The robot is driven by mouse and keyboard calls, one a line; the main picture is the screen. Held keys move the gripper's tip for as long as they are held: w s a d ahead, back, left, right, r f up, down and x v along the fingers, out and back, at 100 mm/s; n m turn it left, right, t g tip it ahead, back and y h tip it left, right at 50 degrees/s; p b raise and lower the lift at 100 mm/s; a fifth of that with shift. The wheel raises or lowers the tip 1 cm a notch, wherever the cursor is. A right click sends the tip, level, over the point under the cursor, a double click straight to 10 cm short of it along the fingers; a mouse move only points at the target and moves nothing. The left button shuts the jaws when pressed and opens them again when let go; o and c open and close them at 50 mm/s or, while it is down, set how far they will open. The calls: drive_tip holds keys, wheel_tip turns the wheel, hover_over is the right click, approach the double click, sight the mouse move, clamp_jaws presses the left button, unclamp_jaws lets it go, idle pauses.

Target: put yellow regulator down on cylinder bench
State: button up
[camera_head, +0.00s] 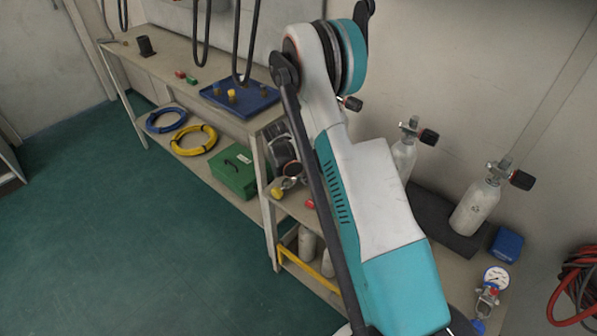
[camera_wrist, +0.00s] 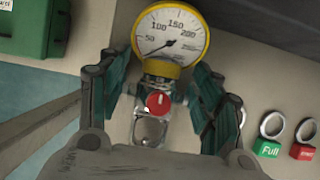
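The yellow regulator (camera_wrist: 162,72) has a round white gauge in a yellow rim, a silver body and a red knob. In the wrist view it sits between the two fingers of my gripper (camera_wrist: 162,95), whose pads meet its silver sides. In the head view the yellow regulator (camera_head: 277,193) shows small below my gripper (camera_head: 286,172), at the left end of the cylinder bench (camera_head: 462,268). My arm hides much of the bench. I cannot tell whether the regulator touches the bench top.
A green Full tag (camera_wrist: 267,148) and a red tag (camera_wrist: 303,151) lie right of the regulator. Grey cylinders (camera_head: 478,205), a blue block (camera_head: 507,244) and a blue regulator (camera_head: 490,295) are farther right. A green box (camera_head: 234,170) stands left on a low shelf.

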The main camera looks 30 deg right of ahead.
drive_tip(key=o, duration=0.5)
drive_tip(key=v, duration=1.2)
idle(0.3)
drive_tip(key=shift+r, duration=0.1)
